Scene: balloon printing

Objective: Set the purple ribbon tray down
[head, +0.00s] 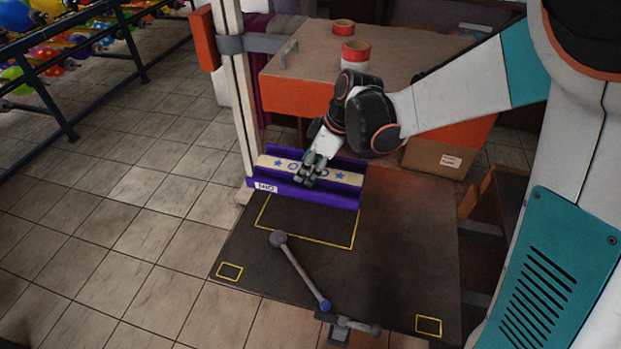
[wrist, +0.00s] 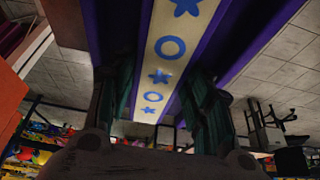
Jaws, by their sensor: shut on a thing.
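The purple ribbon tray (head: 318,194) is a long trough with a white label at its left end. A cream strip with blue stars and circles (head: 341,177) runs along it. My gripper (head: 307,179) reaches down to the tray's middle and is shut on it. In the wrist view, the tray (wrist: 235,58) and strip (wrist: 170,48) run between my two dark green fingers. In the head view, the tray is at the back of the dark table, by the far side of a large yellow outline (head: 354,232). I cannot tell whether its underside touches the table.
Small yellow squares (head: 229,272) mark the front corners. A white post (head: 236,100) stands close to the tray's left end. An orange cabinet (head: 300,95) with red tape rolls (head: 356,51) is behind.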

